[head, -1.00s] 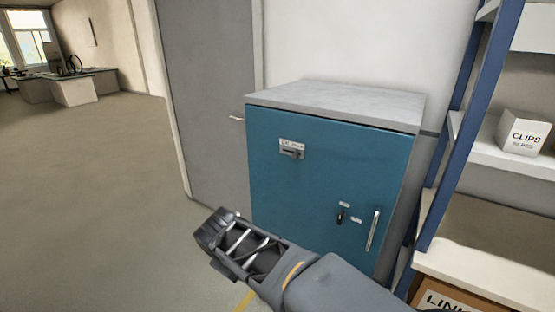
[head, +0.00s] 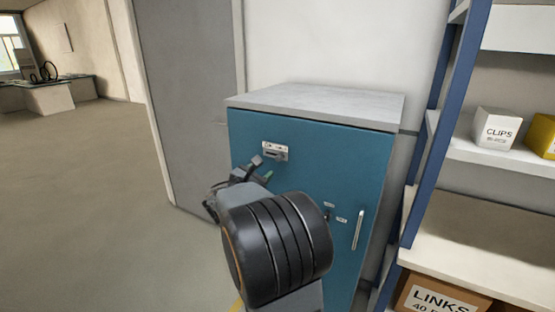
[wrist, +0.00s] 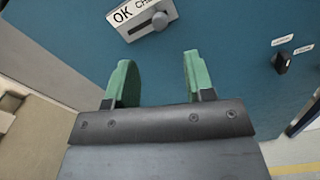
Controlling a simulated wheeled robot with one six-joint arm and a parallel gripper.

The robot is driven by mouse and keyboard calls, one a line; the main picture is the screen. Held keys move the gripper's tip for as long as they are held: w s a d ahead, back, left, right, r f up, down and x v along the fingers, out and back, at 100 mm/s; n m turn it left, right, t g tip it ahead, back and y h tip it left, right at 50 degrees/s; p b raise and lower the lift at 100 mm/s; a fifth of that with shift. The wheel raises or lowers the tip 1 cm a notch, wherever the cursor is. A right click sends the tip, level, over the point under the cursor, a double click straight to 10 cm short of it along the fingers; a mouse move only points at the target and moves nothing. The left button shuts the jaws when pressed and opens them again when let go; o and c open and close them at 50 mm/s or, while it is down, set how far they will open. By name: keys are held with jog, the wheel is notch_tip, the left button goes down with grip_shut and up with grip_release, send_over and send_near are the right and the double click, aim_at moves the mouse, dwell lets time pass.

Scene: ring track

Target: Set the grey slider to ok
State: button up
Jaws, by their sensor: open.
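The grey slider (head: 274,154) is on a small white label plate high on the front of the blue cabinet (head: 350,165). In the wrist view the slider's round grey knob (wrist: 159,20) sits at the top, to the right of the word OK and under letters starting CH; the rest of the plate is cut off. My gripper (wrist: 158,62) is open and empty, its two green fingers apart, just below the knob in that view and not visibly touching it. In the head view my gripper (head: 262,168) is partly hidden by my wrist, just below the plate.
A black switch (wrist: 284,62) with small labels is lower right on the cabinet front, beside a vertical handle (head: 358,230). A blue-framed shelf (head: 440,150) with boxes stands to the right. A grey door (head: 190,90) is behind left; open floor lies left.

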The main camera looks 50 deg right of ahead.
aim_at(277, 159)
jog(key=p+x, duration=0.2)
jog(key=x, duration=0.9)
jog(key=shift+a, duration=0.1)
grip_shut()
